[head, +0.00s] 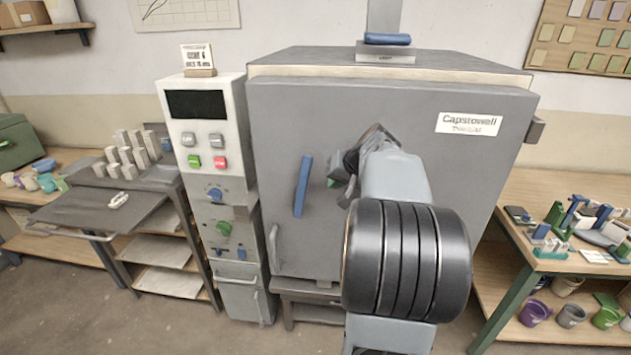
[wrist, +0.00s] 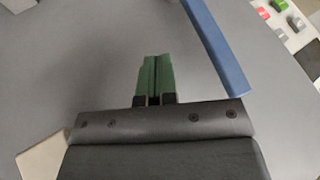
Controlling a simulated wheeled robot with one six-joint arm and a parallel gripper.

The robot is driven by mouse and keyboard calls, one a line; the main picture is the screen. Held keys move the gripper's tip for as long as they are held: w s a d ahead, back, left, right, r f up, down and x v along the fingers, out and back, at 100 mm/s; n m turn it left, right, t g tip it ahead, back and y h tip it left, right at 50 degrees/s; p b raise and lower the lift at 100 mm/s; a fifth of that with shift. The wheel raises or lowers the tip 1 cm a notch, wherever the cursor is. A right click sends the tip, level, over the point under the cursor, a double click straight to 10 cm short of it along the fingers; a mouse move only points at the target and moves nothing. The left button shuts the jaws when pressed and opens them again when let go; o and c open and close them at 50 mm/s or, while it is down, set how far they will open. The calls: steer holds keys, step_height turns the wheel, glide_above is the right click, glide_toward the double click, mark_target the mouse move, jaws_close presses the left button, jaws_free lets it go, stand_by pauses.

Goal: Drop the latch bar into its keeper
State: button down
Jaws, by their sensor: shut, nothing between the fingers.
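The kiln's grey door (head: 400,110) is shut against the body. A long blue bar (head: 303,187), which looks like the latch bar, stands near-upright and slightly tilted on the door's left part. It also shows in the wrist view (wrist: 217,48), at upper right. My gripper (head: 333,182) is just right of the bar in the head view, in front of the door. In the wrist view its green fingers (wrist: 154,78) are together with nothing between them, apart from the bar. I cannot make out the keeper in either view.
A control panel (head: 207,115) with buttons and knobs stands left of the door; its buttons show at the wrist view's upper right. A grey handle (head: 274,245) sits below the bar. Shelves (head: 165,255) stand left, and a cluttered bench (head: 560,260) right.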

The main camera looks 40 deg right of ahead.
mark_target(302, 189)
steer(key=w, duration=0.1)
steer(key=w+a+f+p, duration=0.1)
steer(key=w+a, duration=0.1)
steer(key=shift+w+f, duration=0.2)
steer(key=shift+f, duration=0.1)
steer(key=shift+w+a+p, duration=0.4)
steer(key=shift+w+a, duration=0.1)
steer(key=shift+a, duration=0.05)
steer(key=shift+r, duration=0.1)
